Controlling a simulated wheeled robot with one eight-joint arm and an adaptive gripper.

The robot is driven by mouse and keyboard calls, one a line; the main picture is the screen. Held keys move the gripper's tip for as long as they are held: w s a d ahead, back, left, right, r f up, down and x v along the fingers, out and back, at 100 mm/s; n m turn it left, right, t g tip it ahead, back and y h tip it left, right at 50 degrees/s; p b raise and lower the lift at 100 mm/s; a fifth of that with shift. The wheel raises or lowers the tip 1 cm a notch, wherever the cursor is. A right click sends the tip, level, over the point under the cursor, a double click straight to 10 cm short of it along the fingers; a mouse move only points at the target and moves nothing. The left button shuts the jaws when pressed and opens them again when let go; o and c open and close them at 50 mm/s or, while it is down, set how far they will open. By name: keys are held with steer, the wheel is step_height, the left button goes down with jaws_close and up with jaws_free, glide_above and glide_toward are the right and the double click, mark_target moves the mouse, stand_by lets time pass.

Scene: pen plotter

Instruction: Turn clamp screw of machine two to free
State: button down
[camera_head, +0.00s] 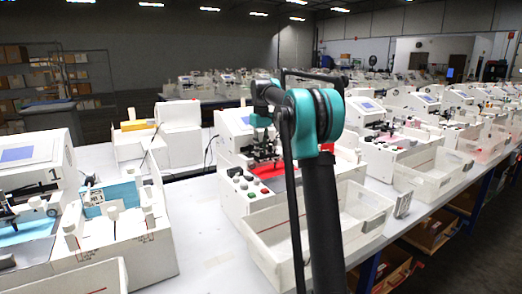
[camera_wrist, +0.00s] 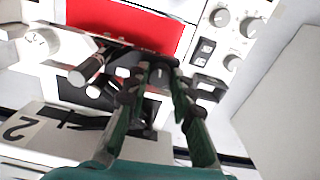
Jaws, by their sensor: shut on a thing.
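Machine two (camera_head: 232,128) is a white plotter with a red bed (camera_head: 272,169), near the middle of the head view. A black "2" label (camera_wrist: 20,128) shows on its white body in the wrist view. My gripper (camera_wrist: 159,72) is at the dark pen carriage, beside the red bed (camera_wrist: 130,22); in the head view my gripper (camera_head: 262,152) is above that bed. Its fingers are closed around a small dark part at the carriage, consistent with the clamp screw. The fingertips hide most of this part, and its turn angle cannot be read. A dark cylinder with a pale end (camera_wrist: 88,68) lies beside the fingers.
Knobs and switches (camera_wrist: 222,40) sit on the front panel close to my gripper. An empty white tray (camera_head: 268,235) stands in front of machine two. Machine one (camera_head: 40,150) is at the left. More plotters (camera_head: 400,150) line the bench at right.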

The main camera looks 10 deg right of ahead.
mark_target(261, 152)
steer(key=n, duration=0.6)
steer(key=shift+n, duration=0.3)
stand_by(0.5)
steer(key=c, duration=1.3)
jaws_free()
steer(key=shift+r, duration=0.1)
step_height(261, 152, up, 12)
